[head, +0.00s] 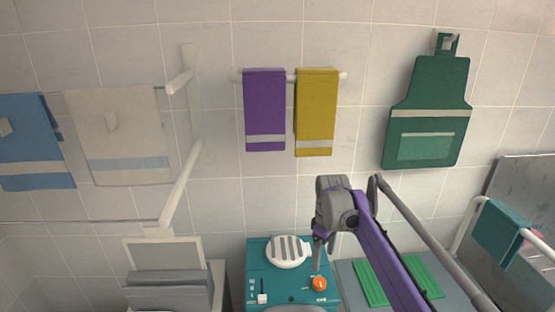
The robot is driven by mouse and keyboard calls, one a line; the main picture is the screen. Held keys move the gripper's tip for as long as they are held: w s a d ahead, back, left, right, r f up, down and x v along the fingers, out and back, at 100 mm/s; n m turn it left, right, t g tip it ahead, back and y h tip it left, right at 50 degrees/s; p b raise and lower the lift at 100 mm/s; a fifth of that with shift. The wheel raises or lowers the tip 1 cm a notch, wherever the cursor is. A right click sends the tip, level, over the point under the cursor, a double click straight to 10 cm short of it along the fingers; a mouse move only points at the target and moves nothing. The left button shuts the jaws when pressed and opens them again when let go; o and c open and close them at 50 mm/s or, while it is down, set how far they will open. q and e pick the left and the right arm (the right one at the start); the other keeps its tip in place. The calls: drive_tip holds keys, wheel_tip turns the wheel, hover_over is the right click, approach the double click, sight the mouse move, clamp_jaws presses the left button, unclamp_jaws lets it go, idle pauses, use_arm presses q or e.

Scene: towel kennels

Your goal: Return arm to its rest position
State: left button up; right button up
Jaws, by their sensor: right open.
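My right arm comes up from the lower right, with a purple link. My right gripper (317,258) points down in front of the teal unit (262,270), near its orange knob (319,284). Its jaws are open and nothing shows between them. I cannot tell whether the fingertips touch the unit. A purple towel (265,110) and a mustard towel (316,112) hang side by side on a white wall rail (343,75), above and apart from the gripper. My left gripper is not in view.
A green apron (428,110) hangs from a hook at the right. A teal towel (502,235) hangs over a white rail at the far right. Blue (30,140) and beige (120,135) towels hang at the left, near projecting white bars (180,190). Green slats (370,282) lie beside the teal unit.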

drive_tip(key=s+f+m+t, duration=0.1)
drive_tip(key=s+f+m, duration=0.1)
drive_tip(key=s, duration=0.8)
drive_tip(key=s+f+m+t, duration=0.2)
drive_tip(key=s+f+m, duration=0.1)
drive_tip(key=s, duration=0.8)
drive_tip(key=s+f+m+t, duration=0.2)
drive_tip(key=s+f+m, duration=0.1)
drive_tip(key=s, duration=0.7)
drive_tip(key=shift+s+m, duration=0.25)
drive_tip(key=shift+m, duration=0.25)
